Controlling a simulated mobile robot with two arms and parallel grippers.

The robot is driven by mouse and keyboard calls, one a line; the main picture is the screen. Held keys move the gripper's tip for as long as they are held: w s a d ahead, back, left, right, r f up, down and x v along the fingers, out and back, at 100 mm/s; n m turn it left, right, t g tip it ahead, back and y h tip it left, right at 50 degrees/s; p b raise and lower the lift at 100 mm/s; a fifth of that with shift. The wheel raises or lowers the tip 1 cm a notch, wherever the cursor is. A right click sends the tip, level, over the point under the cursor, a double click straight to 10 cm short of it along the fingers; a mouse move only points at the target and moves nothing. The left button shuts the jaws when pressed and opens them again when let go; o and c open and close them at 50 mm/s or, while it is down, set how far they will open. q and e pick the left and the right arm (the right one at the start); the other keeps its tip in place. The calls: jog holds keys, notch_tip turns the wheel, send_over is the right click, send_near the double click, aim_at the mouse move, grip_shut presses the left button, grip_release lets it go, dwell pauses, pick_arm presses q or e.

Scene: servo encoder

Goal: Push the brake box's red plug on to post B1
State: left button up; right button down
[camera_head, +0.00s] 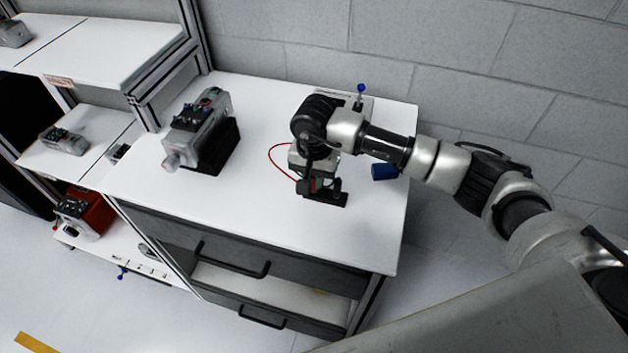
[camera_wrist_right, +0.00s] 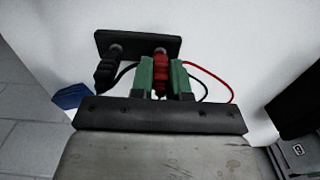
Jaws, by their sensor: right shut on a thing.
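My right gripper (camera_head: 318,187) points down over the table. In the right wrist view its green-lined fingers (camera_wrist_right: 161,78) are shut on the red plug (camera_wrist_right: 160,66). The plug's far end is at a round metal post on a small black terminal plate (camera_wrist_right: 139,42); I cannot tell how far on it sits. A black plug (camera_wrist_right: 107,67) is at the other post, left of the red one. The plate also shows in the head view (camera_head: 328,201). Post labels are not readable. The brake box is mostly hidden behind my gripper. My left gripper is not in view.
A red lead (camera_wrist_right: 210,78) curves beside the gripper. A grey motor unit (camera_head: 200,122) on a black stand is at the table's left. A pale box with a blue knob (camera_head: 360,88) stands behind. The front tabletop (camera_head: 235,215) is clear.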

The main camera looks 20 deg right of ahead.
jog(key=shift+r, duration=0.15)
jog(key=shift+r+p, duration=1.1)
jog(key=shift+r, duration=1.4)
